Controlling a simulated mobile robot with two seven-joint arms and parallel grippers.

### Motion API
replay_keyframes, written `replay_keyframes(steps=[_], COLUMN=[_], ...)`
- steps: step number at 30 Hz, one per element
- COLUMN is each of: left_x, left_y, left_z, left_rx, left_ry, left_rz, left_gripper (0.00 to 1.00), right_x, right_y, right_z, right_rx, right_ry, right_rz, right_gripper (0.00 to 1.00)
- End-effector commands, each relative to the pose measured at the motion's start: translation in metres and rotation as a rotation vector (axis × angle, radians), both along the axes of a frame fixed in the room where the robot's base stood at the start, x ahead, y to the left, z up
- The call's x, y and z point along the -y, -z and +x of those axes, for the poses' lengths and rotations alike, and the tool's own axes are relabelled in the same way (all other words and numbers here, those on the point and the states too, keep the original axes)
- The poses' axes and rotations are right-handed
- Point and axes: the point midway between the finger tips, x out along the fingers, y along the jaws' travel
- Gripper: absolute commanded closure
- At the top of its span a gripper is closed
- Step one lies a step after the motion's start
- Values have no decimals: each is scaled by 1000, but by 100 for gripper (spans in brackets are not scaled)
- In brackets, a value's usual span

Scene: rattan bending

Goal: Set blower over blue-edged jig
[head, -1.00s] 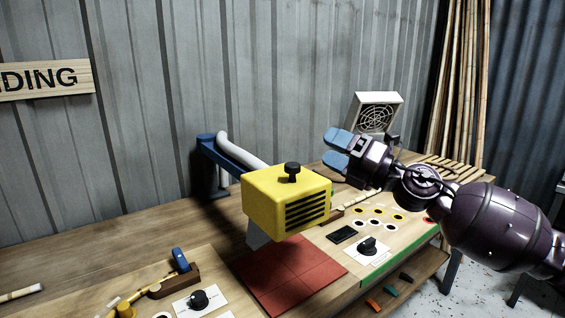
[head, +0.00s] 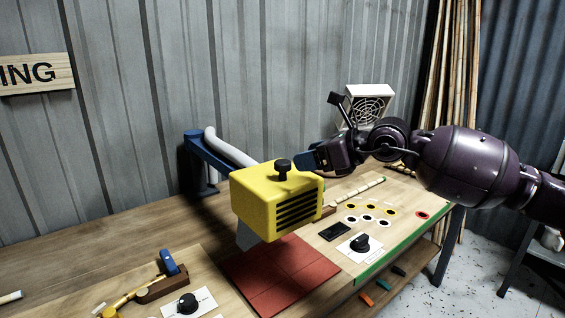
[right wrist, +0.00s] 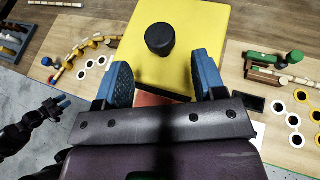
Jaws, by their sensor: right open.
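The blower is a yellow box (head: 277,200) with a black knob (head: 283,168) on top and dark side slots. It hangs from a blue arm (head: 212,156) above a red mat between two boards. My right gripper (head: 304,161) is open and empty just right of the knob. In the right wrist view, my blue fingers (right wrist: 163,72) point toward the blower (right wrist: 190,20), with the knob (right wrist: 160,38) ahead between them. The left board (head: 215,268) carries a blue-handled clamp; its blue edge does not show clearly. My left gripper (right wrist: 58,104) shows in the right wrist view, jaws unclear.
The right board (head: 372,262) has a green edge, a dial and several ringed holes. The red mat (head: 285,278) lies under the blower. A white fan unit (head: 370,106) stands at the back right. A grey hose (head: 230,150) runs along the blue arm.

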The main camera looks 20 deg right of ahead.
Motion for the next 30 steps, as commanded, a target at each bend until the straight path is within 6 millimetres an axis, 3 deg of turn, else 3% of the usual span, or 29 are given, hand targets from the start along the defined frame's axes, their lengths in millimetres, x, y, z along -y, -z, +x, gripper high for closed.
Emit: replay_keyframes(steps=[12,26,30], left_x=[0,-1,-1], left_y=[0,2,2], left_z=[0,-3,-4], left_rx=[0,-6,-8], left_ry=[1,-1,-1], left_rz=[1,1,1], left_gripper=[57,57,57], right_x=[-40,-47,-47], right_y=[24,29,29], right_z=[44,51,51], right_rx=[1,1,1], right_ry=[0,0,0], right_rz=[4,2,2], right_gripper=[36,36,55])
